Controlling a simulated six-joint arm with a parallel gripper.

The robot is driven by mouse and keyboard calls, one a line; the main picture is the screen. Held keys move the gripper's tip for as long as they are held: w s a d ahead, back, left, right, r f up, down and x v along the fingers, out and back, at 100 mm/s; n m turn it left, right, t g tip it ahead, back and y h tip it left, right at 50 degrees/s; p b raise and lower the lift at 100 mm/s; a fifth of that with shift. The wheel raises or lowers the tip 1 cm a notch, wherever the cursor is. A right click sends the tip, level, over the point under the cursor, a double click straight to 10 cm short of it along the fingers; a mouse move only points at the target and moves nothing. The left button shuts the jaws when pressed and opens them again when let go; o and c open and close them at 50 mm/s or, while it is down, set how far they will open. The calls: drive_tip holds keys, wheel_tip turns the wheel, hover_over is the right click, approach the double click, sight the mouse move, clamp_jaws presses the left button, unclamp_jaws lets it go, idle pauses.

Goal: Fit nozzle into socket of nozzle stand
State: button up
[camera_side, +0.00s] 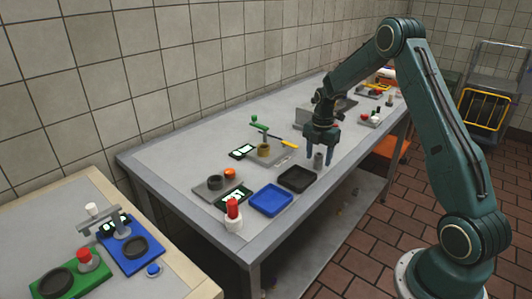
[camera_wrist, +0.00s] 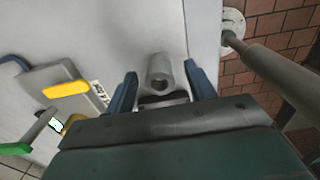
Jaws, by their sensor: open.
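A small grey hollow cylinder (camera_side: 318,160), which looks like the nozzle, is near the table's front edge. It also shows in the wrist view (camera_wrist: 160,68), with its dark opening visible. My gripper (camera_side: 319,154) is open above the table, with one blue finger on each side of the cylinder. In the wrist view, gaps show between the cylinder and both fingers of the gripper (camera_wrist: 160,82). A grey plate with a brass ring (camera_side: 264,149), a green-topped post and a yellow-ended lever (camera_side: 289,142) stands to the left. This may be the nozzle stand; I cannot tell for certain.
A black tray (camera_side: 297,178) and a blue tray (camera_side: 270,199) lie to the left of my gripper. A grey box (camera_side: 303,118) is behind the gripper. The table's front edge (camera_side: 340,167) is close.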

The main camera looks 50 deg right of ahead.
idle(0.4)
drive_tip(key=c, duration=1.1)
drive_tip(key=shift+r, duration=0.1)
wheel_tip(320, 180, up, 20)
drive_tip(key=shift+f, duration=0.1)
idle(0.4)
